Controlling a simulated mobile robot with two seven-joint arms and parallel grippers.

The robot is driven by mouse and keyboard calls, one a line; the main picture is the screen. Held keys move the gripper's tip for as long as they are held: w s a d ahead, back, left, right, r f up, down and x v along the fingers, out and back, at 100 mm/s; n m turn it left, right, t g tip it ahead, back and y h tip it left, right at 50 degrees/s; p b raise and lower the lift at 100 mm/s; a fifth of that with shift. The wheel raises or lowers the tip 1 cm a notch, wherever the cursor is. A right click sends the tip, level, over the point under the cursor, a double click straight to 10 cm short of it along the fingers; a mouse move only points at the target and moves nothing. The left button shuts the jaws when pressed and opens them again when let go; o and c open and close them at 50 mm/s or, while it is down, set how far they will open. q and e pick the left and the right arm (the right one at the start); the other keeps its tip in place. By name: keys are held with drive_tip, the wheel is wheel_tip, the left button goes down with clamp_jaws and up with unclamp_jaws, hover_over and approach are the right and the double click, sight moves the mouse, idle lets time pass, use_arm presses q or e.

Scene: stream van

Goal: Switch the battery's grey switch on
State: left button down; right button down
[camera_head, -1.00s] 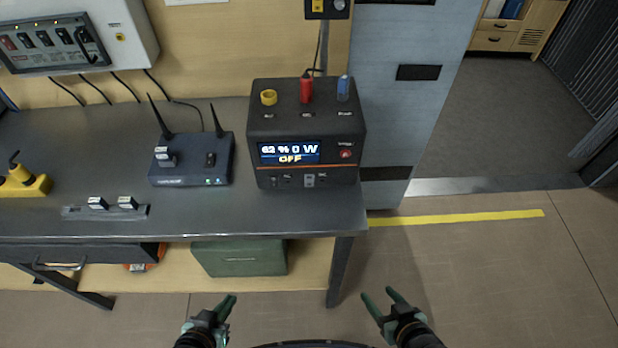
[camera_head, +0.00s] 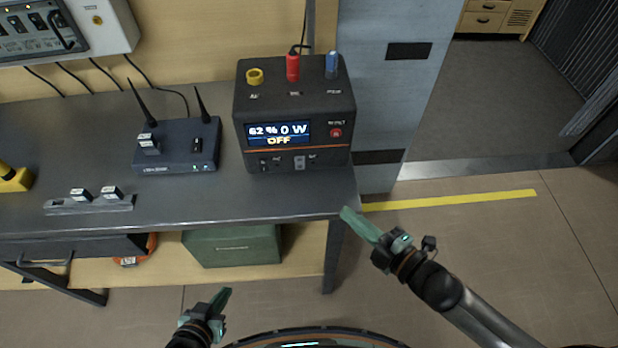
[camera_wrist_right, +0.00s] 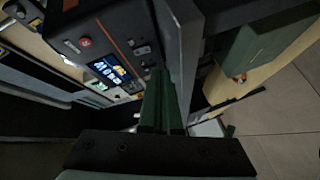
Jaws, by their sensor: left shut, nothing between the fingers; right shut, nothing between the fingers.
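The battery (camera_head: 295,115) is a black box at the right end of the bench, and its display (camera_head: 279,133) reads 62 %, 0 W and OFF. A small light grey switch (camera_head: 300,162) sits low on its front face. My right gripper (camera_head: 350,214) is shut and empty, near the bench's front right corner, below and in front of the battery and apart from it. In the right wrist view its fingers (camera_wrist_right: 159,80) point toward the battery front (camera_wrist_right: 120,50). I cannot tell the switch apart there. My left gripper (camera_head: 224,293) is shut and empty, low in front of the bench.
A red button (camera_head: 336,132) is on the battery's front; red and blue plugs (camera_head: 331,66) and a yellow ring (camera_head: 254,76) are on top. A router with antennas (camera_head: 176,146) stands left. A green box (camera_head: 232,246) is under the bench (camera_head: 210,206). Floor to the right is clear.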

sight(297, 167)
drive_tip(key=n, duration=0.2)
drive_tip(key=r+n+y, duration=0.1)
drive_tip(key=n, duration=0.1)
drive_tip(key=n+g+y, duration=0.1)
drive_tip(key=shift+s+a+r+n, duration=0.15)
drive_tip(key=shift+a+r+n, duration=0.25)
drive_tip(key=x, duration=0.9)
drive_tip(key=shift+a+r, duration=0.15)
drive_tip(key=shift+a, duration=0.1)
drive_tip(key=w, duration=0.3)
drive_tip(key=shift+w+a+f, duration=0.2)
drive_tip(key=shift+a+f, duration=0.05)
drive_tip(key=shift+f, duration=0.05)
drive_tip(key=shift+w+f, duration=0.1)
drive_tip(key=shift+w, duration=0.5)
drive_tip(key=shift+w+f+y+b, duration=0.2)
drive_tip(key=shift+f+y+b, duration=0.2)
drive_tip(key=shift+b, duration=0.6)
drive_tip(key=shift+r+p, duration=0.35)
drive_tip(key=v, duration=1.2)
drive_tip(key=shift+s+d, duration=0.2)
